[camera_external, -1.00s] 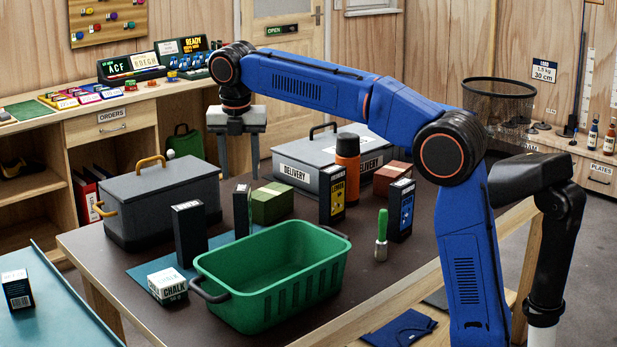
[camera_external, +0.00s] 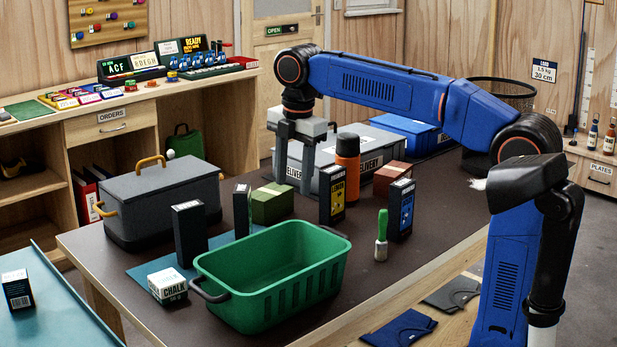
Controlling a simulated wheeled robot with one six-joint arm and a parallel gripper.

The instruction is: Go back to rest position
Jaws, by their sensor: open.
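My gripper (camera_external: 293,183) points down on my blue arm, its two grey fingers apart with nothing between them. In the picture it overlaps the left end of the grey delivery box (camera_external: 322,150), behind the green block (camera_external: 272,203) and left of the orange bottle with a black cap (camera_external: 347,170). I cannot tell its exact height or whether it is over the box. The green basket (camera_external: 330,250) stands empty at the front of the dark table (camera_external: 110,240).
A grey toolbox (camera_external: 160,200), black boxes (camera_external: 189,235), a chalk box (camera_external: 167,286), a yellow-labelled box (camera_external: 332,194), a blue-labelled box (camera_external: 399,209), a green-handled tool (camera_external: 381,235) and a reddish block (camera_external: 391,178) stand on the table. A blue box (camera_external: 407,130) is at the back. The table's front right is clear.

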